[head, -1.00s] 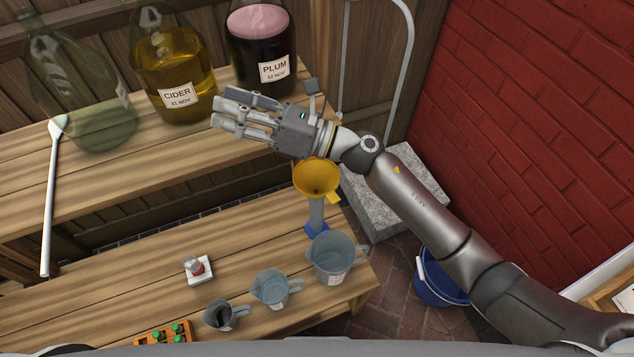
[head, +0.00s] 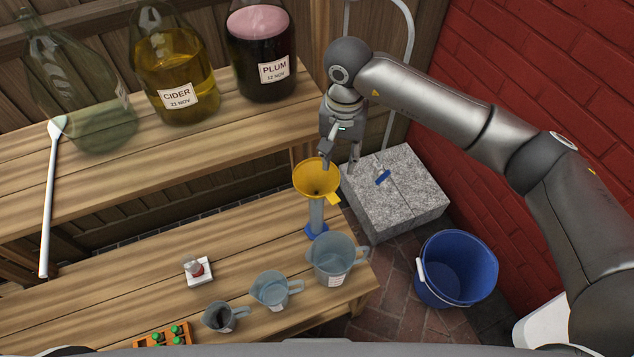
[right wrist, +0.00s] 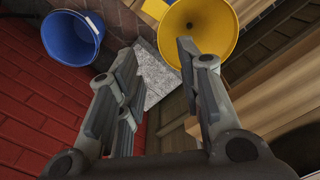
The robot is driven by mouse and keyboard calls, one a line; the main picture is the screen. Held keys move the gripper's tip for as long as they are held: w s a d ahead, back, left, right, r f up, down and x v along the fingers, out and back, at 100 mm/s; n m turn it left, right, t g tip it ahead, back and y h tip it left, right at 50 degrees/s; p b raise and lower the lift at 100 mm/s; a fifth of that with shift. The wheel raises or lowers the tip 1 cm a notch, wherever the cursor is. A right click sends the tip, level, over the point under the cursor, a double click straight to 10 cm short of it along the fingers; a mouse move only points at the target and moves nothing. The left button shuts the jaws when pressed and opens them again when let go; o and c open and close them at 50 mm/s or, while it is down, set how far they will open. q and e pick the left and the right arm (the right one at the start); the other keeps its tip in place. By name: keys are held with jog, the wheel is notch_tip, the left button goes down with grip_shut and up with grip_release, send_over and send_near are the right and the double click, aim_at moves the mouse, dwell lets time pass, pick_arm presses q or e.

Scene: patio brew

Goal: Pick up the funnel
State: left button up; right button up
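The yellow funnel (head: 318,178) sits mouth up on top of a clear cylinder with a blue foot (head: 316,220) on the lower bench. My right gripper (head: 340,164) points down just above and behind the funnel's rim. Its fingers are spread apart with nothing between them. In the right wrist view the open fingers (right wrist: 155,85) show, with the funnel (right wrist: 200,25) at the top, partly behind one finger. I cannot tell whether that finger touches the rim. My left gripper is not in view.
Jugs (head: 332,258) stand near the cylinder on the lower bench. Large bottles, including plum (head: 262,50) and cider (head: 175,70), stand on the upper shelf. A stone block (head: 400,200) and a blue bucket (head: 455,268) are to the right, by the red wall (head: 540,70).

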aim_at(336, 184)
jog(key=f, duration=0.2)
jog(key=f+p, duration=0.1)
jog(key=f, duration=0.5)
jog(key=shift+w+f, duration=0.15)
jog(key=shift+w, duration=0.1)
grip_shut()
